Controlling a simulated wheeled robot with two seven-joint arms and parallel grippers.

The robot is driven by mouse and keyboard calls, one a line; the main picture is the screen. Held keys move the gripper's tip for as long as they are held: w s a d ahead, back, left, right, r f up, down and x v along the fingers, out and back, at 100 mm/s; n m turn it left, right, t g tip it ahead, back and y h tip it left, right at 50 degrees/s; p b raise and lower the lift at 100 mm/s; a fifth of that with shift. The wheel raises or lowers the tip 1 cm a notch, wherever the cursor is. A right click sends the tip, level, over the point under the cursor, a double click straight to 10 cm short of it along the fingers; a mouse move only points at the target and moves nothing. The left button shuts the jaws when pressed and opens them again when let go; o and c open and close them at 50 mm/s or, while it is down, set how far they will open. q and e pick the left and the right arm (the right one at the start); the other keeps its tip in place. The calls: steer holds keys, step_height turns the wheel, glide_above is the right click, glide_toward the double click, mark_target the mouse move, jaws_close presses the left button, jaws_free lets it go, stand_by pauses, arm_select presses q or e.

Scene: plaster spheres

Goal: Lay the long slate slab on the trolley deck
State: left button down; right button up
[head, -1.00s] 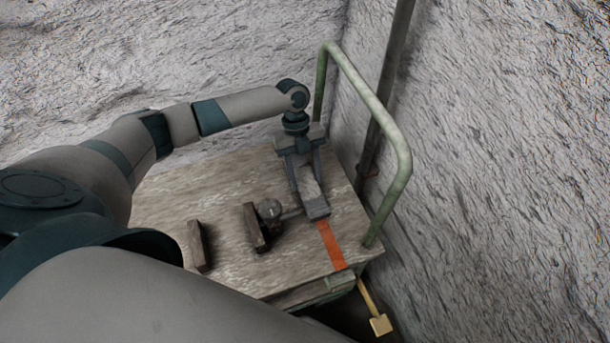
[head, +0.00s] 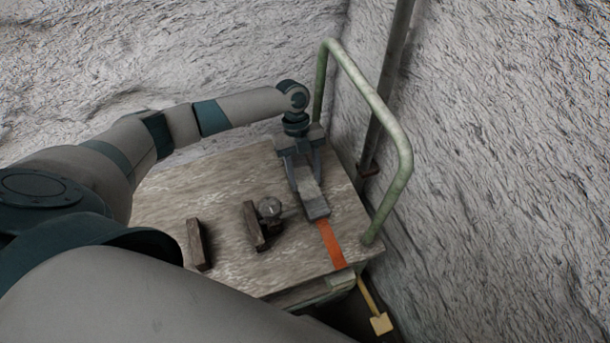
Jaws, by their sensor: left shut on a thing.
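The long slate slab (head: 308,192) is a narrow grey bar near the right side of the wooden trolley deck (head: 165,205). My left gripper (head: 307,180) points down over the deck and is shut on the slab, with a finger along each side. The slab's near end is by the far end of an orange strip (head: 331,245) on the deck. I cannot tell whether the slab's underside touches the deck. My right gripper is not in view.
A dark wooden block (head: 254,226) with a small round ball (head: 269,208) beside it and another block (head: 199,245) stand left of the slab. A green handrail (head: 397,130) rises at the deck's right edge, close to the rough wall (head: 500,170). A yellow pedal (head: 381,323) sticks out below.

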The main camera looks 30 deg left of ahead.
arm_select(q)
steer(key=shift+f, duration=0.1)
steer(key=c, duration=0.8)
jaws_free()
steer(key=shift+f, duration=0.15)
steer(key=shift+r+p, duration=1.6)
steer(key=shift+r, duration=0.5)
